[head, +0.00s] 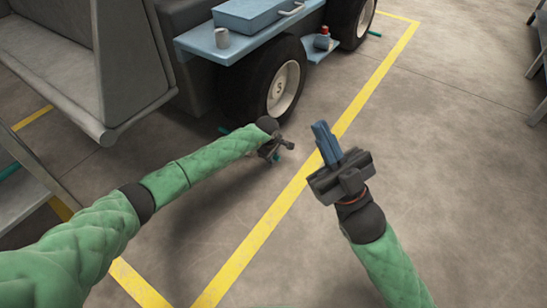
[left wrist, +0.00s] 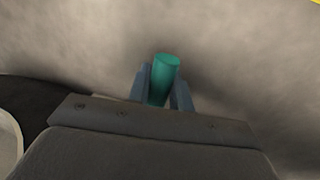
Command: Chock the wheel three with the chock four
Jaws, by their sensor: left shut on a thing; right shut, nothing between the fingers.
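The wheel (head: 283,88) with a pale hub stands under the blue-grey vehicle; its hub mark is too small to read surely. My left gripper (head: 283,147) is low by the floor, just in front of this wheel. It is shut on a teal round piece, taken as the chock (left wrist: 164,76), which sticks up between its fingers in the left wrist view. In the head view only a small teal end shows there, and any number on it is hidden. My right gripper (head: 325,142) is shut and empty above the floor, right of the yellow line.
Another teal bit (head: 222,129) shows at the wheel's left side. A second wheel (head: 354,20) stands further back with a teal piece (head: 374,33) beside it. A grey step (head: 90,65) is at the left.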

